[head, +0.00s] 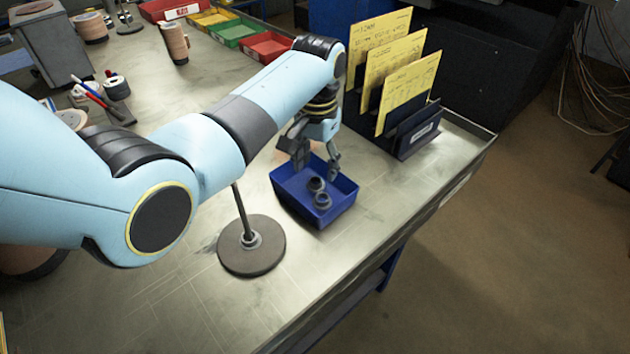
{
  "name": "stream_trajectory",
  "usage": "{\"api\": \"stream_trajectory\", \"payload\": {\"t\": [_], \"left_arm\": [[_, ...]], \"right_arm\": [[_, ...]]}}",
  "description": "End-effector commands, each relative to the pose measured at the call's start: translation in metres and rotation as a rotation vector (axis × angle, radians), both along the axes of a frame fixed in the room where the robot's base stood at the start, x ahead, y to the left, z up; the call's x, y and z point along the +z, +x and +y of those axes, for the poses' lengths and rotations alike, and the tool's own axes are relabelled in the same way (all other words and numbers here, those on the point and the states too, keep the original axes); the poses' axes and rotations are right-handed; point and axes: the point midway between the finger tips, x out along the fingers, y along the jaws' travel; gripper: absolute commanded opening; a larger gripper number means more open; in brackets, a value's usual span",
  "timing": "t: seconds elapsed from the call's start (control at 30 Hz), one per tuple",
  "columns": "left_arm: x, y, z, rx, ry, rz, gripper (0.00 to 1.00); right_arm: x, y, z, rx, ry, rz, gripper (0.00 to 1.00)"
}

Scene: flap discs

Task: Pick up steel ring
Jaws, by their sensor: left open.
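A blue bin (288,201) stands on the metal bench and holds two small dark grey rings. One steel ring (317,184) lies nearer the bin's middle, and another ring (322,201) lies just in front of it, close to or touching it. My left gripper (318,168) points down over the back of the bin, its fingers apart and nothing seen between them. Its fingertips are close to the rings; the exact height above them is hard to tell. My right gripper is not in view.
A round dark base with an upright rod (252,258) stands left of the bin, a ring-like collar around the rod's foot. A rack with yellow cards (411,92) stands behind right. Coloured trays (238,36) and disc stacks (173,42) are further back. The front bench is clear.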

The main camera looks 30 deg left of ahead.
Motion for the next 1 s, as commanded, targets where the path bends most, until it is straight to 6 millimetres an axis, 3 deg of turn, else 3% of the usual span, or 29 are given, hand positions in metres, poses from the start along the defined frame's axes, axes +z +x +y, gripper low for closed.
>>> {"api": "stream_trajectory", "payload": {"t": [0.2,0.47,0.7,0.8,1.0], "left_arm": [[-0.030,-0.001,0.000,0.000,0.000,0.001,0.54],[-0.033,-0.001,0.000,0.000,0.000,-0.001,0.54],[-0.032,-0.001,0.000,0.000,0.000,0.000,0.23],[-0.032,-0.001,0.000,0.000,0.000,0.000,0.15],[-0.033,-0.001,-0.001,0.000,-0.001,0.001,0.15]], "right_arm": [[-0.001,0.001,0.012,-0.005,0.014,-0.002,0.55],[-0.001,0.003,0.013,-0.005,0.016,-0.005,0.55],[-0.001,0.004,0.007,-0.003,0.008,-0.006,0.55],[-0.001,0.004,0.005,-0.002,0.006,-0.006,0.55],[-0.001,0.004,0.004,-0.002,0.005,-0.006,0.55]]}}
